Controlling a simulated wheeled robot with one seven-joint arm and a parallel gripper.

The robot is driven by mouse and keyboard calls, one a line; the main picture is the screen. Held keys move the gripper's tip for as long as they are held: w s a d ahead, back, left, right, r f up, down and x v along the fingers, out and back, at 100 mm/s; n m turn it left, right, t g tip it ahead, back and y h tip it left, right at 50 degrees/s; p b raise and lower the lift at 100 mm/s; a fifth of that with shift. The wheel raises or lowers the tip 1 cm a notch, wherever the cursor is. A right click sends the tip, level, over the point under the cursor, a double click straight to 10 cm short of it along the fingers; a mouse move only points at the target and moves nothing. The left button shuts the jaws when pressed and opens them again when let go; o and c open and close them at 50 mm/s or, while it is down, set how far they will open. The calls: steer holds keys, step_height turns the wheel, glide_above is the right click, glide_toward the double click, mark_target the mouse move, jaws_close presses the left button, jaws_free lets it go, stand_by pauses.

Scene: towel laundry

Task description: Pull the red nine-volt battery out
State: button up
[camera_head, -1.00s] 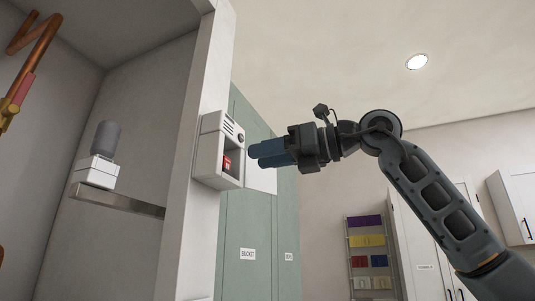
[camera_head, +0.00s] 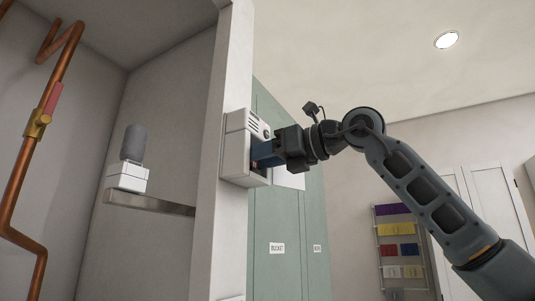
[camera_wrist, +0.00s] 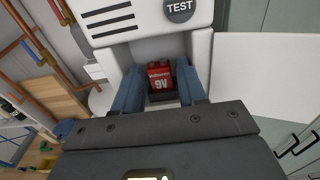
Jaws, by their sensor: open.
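The red nine-volt battery (camera_wrist: 160,83) sits in the open bay of a white wall-mounted alarm unit (camera_head: 237,150), which has slots and a TEST button (camera_wrist: 180,8). In the head view only a sliver of the battery shows, behind my fingers. My gripper (camera_wrist: 160,92) has its blue fingers inside the bay, one on each side of the battery. The jaws are open, and the wrist view shows small gaps beside the battery. The unit's white door (camera_wrist: 262,85) stands swung open to the right.
The unit is fixed to a white wall edge (camera_head: 232,220). Left of it are a shelf (camera_head: 160,205) with a white box and grey cylinder, and copper pipes (camera_head: 30,150). Green cabinet doors (camera_head: 285,215) stand behind; a rack of coloured towels (camera_head: 397,228) is at right.

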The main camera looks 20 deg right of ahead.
steer(key=shift+c, duration=0.3)
jaws_close()
steer(key=shift+r+p, duration=0.65)
steer(key=shift+r, duration=0.45)
steer(key=shift+s, duration=0.15)
steer(key=b+v, duration=0.3)
steer(key=v, duration=0.6)
steer(key=shift+s+d+f, duration=0.25)
steer(key=shift+s+f, duration=0.05)
stand_by(0.8)
